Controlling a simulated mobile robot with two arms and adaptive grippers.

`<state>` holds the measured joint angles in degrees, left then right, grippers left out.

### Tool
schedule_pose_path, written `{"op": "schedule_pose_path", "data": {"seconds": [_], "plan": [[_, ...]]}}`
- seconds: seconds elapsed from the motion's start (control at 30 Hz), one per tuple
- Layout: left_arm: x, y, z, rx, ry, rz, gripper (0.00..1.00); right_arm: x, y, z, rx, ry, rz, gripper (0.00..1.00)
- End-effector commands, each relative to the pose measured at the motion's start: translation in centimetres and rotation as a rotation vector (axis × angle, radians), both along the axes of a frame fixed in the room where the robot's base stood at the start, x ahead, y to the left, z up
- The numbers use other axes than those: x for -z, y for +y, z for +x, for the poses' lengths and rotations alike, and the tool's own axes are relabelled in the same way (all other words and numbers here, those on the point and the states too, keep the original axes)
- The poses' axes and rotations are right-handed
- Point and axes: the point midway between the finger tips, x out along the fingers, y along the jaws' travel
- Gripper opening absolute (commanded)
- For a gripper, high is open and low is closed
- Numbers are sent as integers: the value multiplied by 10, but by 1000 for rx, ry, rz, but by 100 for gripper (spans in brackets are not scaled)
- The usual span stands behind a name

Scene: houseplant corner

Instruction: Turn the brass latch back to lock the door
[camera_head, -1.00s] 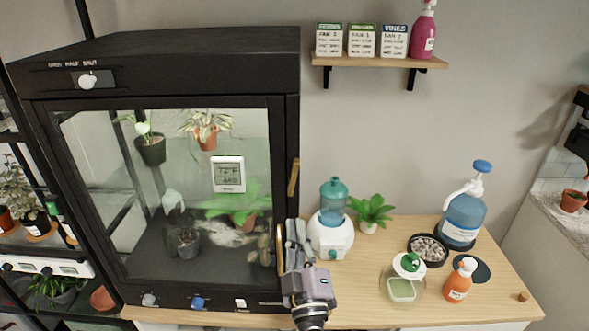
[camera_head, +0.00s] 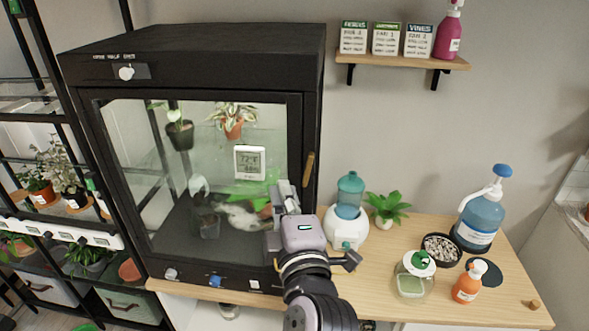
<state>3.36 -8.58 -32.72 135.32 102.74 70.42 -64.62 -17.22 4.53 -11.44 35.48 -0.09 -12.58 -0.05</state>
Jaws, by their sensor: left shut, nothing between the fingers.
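The black cabinet has a closed glass door (camera_head: 180,215) at the left of the head view. A brass latch (camera_head: 309,167) sits on the cabinet's right edge beside the door frame; it stands nearly upright, tilted slightly. My left gripper (camera_head: 283,196) is in front of the door's lower right part, below and left of the latch in the picture. Its fingers are shut with nothing between them. The latch looks clear of the fingers. The gripper and wrist hide the lower right part of the door, including its brass handle. My right gripper is not in view.
On the wooden counter (camera_head: 410,300), right of the cabinet, stand a teal-topped humidifier (camera_head: 348,210), a small plant (camera_head: 387,208), a jar (camera_head: 413,275), a pebble dish (camera_head: 441,249), an orange bottle (camera_head: 468,282) and a blue pump bottle (camera_head: 480,225). A shelf (camera_head: 410,62) hangs above.

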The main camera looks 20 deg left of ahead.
Motion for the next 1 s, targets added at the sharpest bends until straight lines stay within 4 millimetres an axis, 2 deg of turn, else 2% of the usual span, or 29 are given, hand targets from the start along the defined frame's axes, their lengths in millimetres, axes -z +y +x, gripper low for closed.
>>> {"op": "schedule_pose_path", "data": {"seconds": [0.17, 0.57, 0.6, 0.7, 1.0], "plan": [[-2, 11, 16, -2, -3, 2, 0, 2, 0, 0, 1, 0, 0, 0], [-4, 58, 84, -1, -3, 1, 0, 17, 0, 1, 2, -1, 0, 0], [2, 48, 85, 3, -2, -2, 0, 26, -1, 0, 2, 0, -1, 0], [3, 35, 87, 2, -2, -1, 0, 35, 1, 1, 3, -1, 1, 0], [2, 19, 92, -1, 0, 1, 0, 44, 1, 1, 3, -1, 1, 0]]}}
